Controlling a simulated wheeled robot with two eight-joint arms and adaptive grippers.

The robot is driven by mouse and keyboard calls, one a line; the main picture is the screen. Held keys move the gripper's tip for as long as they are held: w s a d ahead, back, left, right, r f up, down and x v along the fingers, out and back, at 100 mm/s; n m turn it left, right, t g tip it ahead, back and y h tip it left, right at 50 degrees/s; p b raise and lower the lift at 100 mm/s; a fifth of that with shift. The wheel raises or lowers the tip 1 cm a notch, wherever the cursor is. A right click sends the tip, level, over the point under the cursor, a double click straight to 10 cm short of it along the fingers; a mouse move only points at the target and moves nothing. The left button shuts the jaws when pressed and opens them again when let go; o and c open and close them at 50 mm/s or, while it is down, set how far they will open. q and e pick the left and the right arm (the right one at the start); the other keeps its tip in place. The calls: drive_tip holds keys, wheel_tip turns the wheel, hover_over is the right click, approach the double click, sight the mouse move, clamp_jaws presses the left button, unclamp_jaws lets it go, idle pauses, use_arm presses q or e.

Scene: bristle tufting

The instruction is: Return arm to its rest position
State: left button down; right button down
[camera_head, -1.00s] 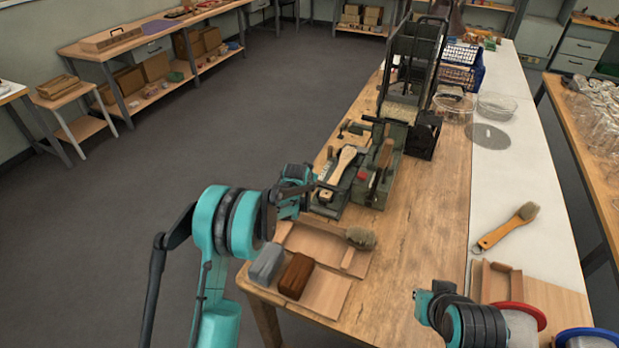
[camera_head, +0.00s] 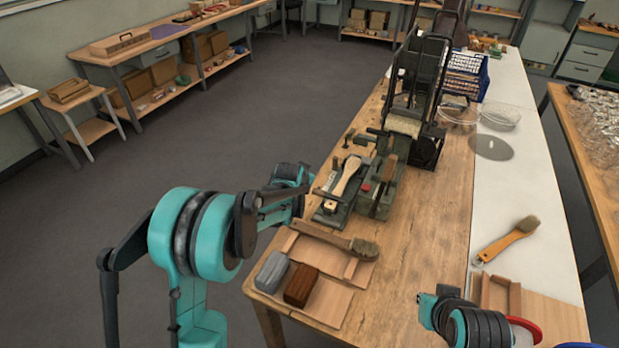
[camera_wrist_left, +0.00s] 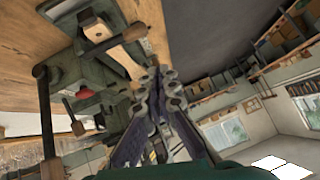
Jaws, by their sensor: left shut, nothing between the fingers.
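My left arm enters from the left in the head view. Its gripper (camera_head: 308,188) is over the left table edge, beside the green vise-like fixture (camera_head: 377,185) and apart from it. In the left wrist view the left gripper (camera_wrist_left: 162,78) is shut with nothing between the fingers. A brush handle (camera_head: 344,182) lies on the smaller fixture; the wrist view also shows the fixtures at left. A bristled brush (camera_head: 363,248) lies on a wooden tray (camera_head: 308,250) below the gripper. Part of my right arm shows at the lower right; its gripper is not visible.
A grey block (camera_head: 271,271) and a brown block (camera_head: 301,286) sit at the near table corner. A tall black frame (camera_head: 417,85) stands farther back. Another brush (camera_head: 508,240) lies on the white table strip. The floor left of the table is open.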

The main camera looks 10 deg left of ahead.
use_arm(q)
drive_tip(key=shift+s+r, duration=0.2)
idle(0.4)
drive_tip(key=s+a+r+n+g+b, duration=0.1)
drive_tip(key=s+r, duration=0.3)
drive_tip(key=s, duration=0.5)
drive_tip(key=s+a+r+n, duration=0.1)
drive_tip(key=s+r, duration=0.4)
drive_tip(key=s, duration=0.4)
drive_tip(key=s+f+n, duration=0.1)
drive_tip(key=s+f, duration=0.1)
drive_tip(key=s, duration=0.8)
drive_tip(key=s+f+n+g+b, duration=0.1)
drive_tip(key=s+f, duration=0.1)
drive_tip(key=s, duration=0.9)
drive_tip(key=shift+s+a+f, duration=0.2)
drive_tip(key=shift+a, duration=0.1)
